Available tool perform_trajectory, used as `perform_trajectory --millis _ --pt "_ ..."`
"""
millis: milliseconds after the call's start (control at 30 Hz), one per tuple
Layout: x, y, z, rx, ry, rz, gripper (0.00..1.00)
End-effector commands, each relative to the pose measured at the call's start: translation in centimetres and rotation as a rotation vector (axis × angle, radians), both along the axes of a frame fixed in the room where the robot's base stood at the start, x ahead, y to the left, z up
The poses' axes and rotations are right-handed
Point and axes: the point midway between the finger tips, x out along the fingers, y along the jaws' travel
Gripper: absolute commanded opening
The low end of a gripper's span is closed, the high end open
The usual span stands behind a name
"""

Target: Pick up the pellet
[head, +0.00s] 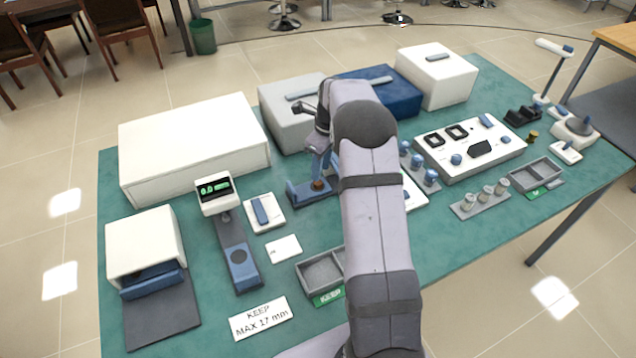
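A small brown piece (318,184), which may be the pellet, sits on or in a blue holder (298,196) near the middle of the table. It is too small to identify for sure. My gripper (320,172) points down just above and behind this piece. Its fingers are small and partly merge with the blue holder, so I cannot tell their opening or whether they touch the piece. My own arm reaches across the middle of the view and hides the table behind it.
A white box (195,150), a grey box (290,118) and a blue box (400,95) stand behind. A display instrument (215,190) is at left, with a tray (322,272) marked KEEP in front. A control panel (470,147) and a vial rack (480,202) stand at right.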

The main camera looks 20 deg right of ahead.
Motion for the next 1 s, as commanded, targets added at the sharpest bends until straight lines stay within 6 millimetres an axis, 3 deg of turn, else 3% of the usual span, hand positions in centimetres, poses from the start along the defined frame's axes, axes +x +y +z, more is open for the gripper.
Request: perform_trajectory --millis 167,500,833,967,1000 --pt "0.0 0.1 -0.6 0.001 0.002 0.001 0.31" --pt "0.3 0.5 -4.5 0.001 0.003 0.000 0.31" --pt "0.4 0.5 -5.2 -0.001 -0.001 0.001 0.31" --pt "0.4 0.5 -5.2 0.000 0.000 0.001 0.02" --pt "0.4 0.5 -5.2 0.000 0.000 0.001 0.00"
